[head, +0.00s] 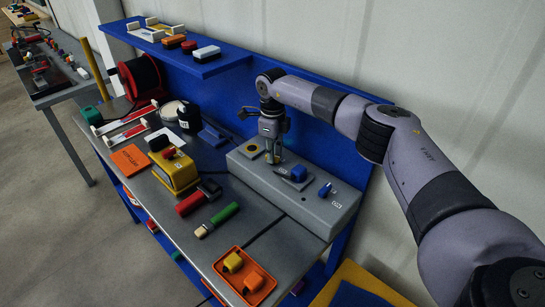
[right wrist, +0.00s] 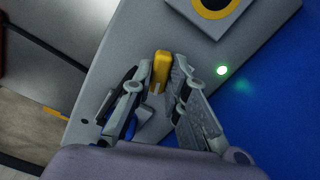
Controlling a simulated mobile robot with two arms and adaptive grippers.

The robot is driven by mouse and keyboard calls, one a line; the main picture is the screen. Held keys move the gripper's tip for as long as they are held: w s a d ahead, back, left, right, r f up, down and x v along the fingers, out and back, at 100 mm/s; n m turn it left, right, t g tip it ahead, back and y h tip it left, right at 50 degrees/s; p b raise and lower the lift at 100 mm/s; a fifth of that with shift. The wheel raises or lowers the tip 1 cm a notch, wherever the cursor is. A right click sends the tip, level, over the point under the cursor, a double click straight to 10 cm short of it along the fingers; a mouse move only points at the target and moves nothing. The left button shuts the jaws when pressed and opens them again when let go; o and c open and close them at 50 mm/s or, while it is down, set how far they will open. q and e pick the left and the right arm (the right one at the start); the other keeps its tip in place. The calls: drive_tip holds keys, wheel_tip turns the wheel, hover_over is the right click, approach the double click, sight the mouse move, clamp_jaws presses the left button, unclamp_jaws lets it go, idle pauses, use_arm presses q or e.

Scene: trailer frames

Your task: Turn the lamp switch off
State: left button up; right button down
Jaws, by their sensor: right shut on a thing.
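The grey switch box (head: 305,207) lies at the back right of the workbench. It carries a yellow disc with a dark centre (head: 252,149), a blue knob (head: 298,173) and another blue control (head: 325,190). My right gripper (head: 273,157) reaches down onto the box between the yellow disc and the blue knob. In the right wrist view, its fingers (right wrist: 158,84) are closed around a small yellow switch lever (right wrist: 160,68). A green light (right wrist: 222,71) glows close by on the box. The lever's base is partly hidden by the fingers. My left gripper is out of view.
A yellow device (head: 178,174), an orange tray (head: 245,277) and a green-handled tool (head: 222,215) lie on the bench. A blue shelf (head: 208,66) with small items is above, on the blue back panel. A cable reel (head: 138,78) stands at the left.

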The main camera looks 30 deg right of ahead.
drive_tip(key=n+b, duration=0.1)
drive_tip(key=n, duration=0.1)
drive_tip(key=shift+n, duration=0.4)
drive_tip(key=n+b, duration=0.1)
drive_tip(key=n, duration=0.2)
drive_tip(key=shift+n+b, duration=0.3)
drive_tip(key=shift+b, duration=0.05)
drive_tip(key=n, duration=0.3)
drive_tip(key=shift+n+b, duration=0.3)
drive_tip(key=shift+b, duration=0.1)
drive_tip(key=shift+r+n, duration=0.1)
drive_tip(key=shift+n, duration=1.8)
drive_tip(key=c, duration=1.6)
unclamp_jaws()
drive_tip(key=shift+o, duration=0.2)
